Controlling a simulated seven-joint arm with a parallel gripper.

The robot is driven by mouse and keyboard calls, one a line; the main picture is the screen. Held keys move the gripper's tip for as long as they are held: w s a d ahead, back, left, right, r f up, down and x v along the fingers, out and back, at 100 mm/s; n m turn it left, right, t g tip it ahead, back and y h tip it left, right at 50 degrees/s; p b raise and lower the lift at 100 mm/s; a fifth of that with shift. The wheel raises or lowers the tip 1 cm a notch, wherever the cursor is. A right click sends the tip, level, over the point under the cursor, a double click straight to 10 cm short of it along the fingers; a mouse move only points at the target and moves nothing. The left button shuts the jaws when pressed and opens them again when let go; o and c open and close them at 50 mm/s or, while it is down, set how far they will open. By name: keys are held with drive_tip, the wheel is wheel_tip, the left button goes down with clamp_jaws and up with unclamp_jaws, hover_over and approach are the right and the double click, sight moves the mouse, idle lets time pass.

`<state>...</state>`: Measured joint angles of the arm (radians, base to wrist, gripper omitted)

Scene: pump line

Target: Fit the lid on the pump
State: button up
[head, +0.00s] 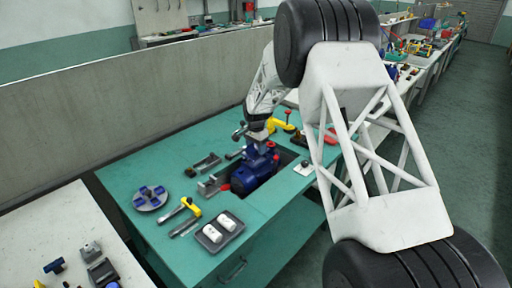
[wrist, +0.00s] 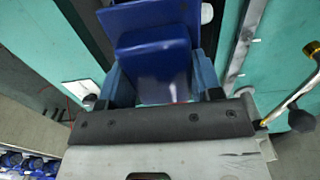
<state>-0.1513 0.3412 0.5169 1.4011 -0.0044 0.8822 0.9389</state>
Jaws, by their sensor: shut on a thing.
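The blue pump (head: 252,175) sits in a dark recess in the green bench, with small red parts on it. My gripper (head: 260,142) is right above the pump, pointing down. In the wrist view my gripper (wrist: 160,88) is shut on a blue block, which looks like the lid (wrist: 155,65), between its two blue-grey fingers. Another blue surface (wrist: 150,14) shows just beyond the block. Whether the lid touches the pump cannot be told; the gripper hides their contact in the head view.
Grey fixtures (head: 212,187), a yellow-handled tool (head: 190,206), a round dish (head: 152,207) of blue parts and a grey tray (head: 205,242) with white cylinders lie left and in front. A yellow item (head: 281,125) and a black knob on a white plate (head: 304,168) are right of the pump.

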drive_tip(key=shift+f, duration=1.45)
idle(1.2)
drive_tip(key=o, duration=1.1)
drive_tip(key=shift+r, duration=0.1)
drive_tip(key=shift+r, duration=2.85)
wheel_tip(320, 180, up, 8)
